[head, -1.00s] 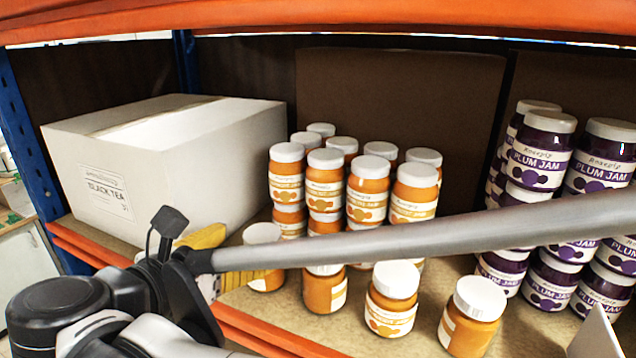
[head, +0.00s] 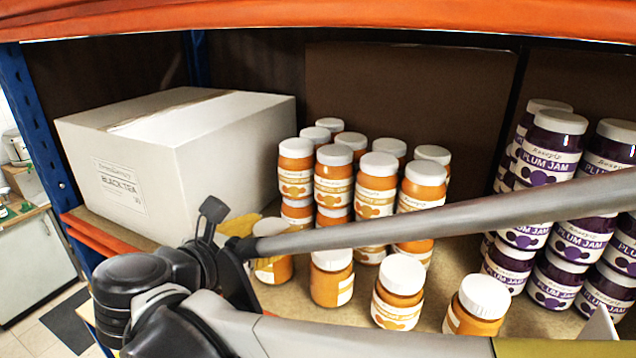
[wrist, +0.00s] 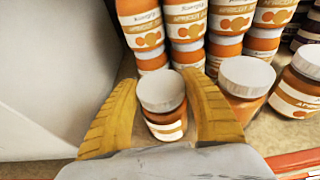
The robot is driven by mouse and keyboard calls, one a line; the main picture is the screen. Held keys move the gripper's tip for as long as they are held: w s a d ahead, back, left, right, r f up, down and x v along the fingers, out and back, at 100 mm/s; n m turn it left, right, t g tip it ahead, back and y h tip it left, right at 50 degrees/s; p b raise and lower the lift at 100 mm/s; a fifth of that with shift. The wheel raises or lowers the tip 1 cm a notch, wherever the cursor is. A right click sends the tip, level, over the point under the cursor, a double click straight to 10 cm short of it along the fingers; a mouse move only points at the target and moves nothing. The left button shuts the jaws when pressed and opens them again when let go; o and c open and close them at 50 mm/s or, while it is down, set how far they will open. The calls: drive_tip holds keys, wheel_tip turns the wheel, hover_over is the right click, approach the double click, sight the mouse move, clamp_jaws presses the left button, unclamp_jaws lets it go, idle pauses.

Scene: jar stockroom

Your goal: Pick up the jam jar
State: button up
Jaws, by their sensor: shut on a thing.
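An apricot jam jar with a white lid and orange contents (wrist: 164,110) stands between the two yellow fingers of my gripper (wrist: 161,80) in the wrist view. The fingers flank it left and right, and my gripper is shut on it. In the head view this front-left jar (head: 272,268) is partly hidden by my arm, and only a bit of yellow finger shows beside it. I cannot see whether its base is clear of the shelf. More apricot jars (head: 333,182) stand stacked behind it, with single ones (head: 399,295) to its right.
A white black-tea box (head: 180,150) stands left of the jars, close to my left finger. Plum jam jars (head: 538,160) are stacked at the right. An orange shelf beam (head: 320,17) runs overhead. Bare shelf shows between the apricot and plum jars.

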drive_tip(key=shift+r, duration=0.15)
wheel_tip(320, 180, up, 10)
drive_tip(key=shift+f+b, duration=0.1)
drive_tip(key=shift+b, duration=0.35)
